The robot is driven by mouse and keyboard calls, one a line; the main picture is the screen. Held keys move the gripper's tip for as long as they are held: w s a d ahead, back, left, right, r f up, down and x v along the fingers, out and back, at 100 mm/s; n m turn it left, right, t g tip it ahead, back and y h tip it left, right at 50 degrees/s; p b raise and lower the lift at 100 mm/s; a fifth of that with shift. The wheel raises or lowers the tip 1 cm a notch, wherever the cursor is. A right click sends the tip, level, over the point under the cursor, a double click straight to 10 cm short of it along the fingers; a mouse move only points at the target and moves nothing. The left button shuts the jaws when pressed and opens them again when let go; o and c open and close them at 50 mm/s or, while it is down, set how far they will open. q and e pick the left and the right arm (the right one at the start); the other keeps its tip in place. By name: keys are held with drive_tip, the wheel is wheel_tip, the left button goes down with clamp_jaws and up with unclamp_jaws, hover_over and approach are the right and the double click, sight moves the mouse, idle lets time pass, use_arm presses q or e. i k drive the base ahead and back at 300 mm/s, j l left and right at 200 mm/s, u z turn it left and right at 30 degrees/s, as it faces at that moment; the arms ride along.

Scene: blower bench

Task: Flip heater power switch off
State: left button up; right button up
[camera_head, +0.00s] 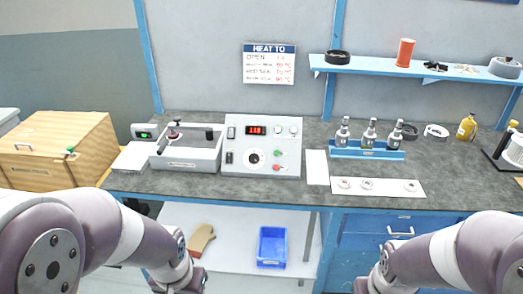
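The grey-white heater control box (289,168) stands on the bench at the middle of the head view. Its red display (256,130) is lit. The box also has a black dial, a green button and a red button. My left gripper (190,286) and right gripper (365,288) are cut off by the bottom edge, low in front of the bench and apart from the box. Their fingers are not clear.
A white open-topped unit (188,164) stands just left of the box. White sheets (317,167) and a blue rack (366,152) with bottles are to its right. A wooden crate (55,150) is at far left. A shelf (400,68) hangs above. A blue bin (272,246) sits below.

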sight(230, 156)
drive_tip(key=i+l, duration=0.45)
drive_tip(key=i, duration=0.15)
drive_tip(key=i+l+u, duration=0.15)
drive_tip(key=i+l, duration=0.35)
drive_tip(key=i, duration=0.15)
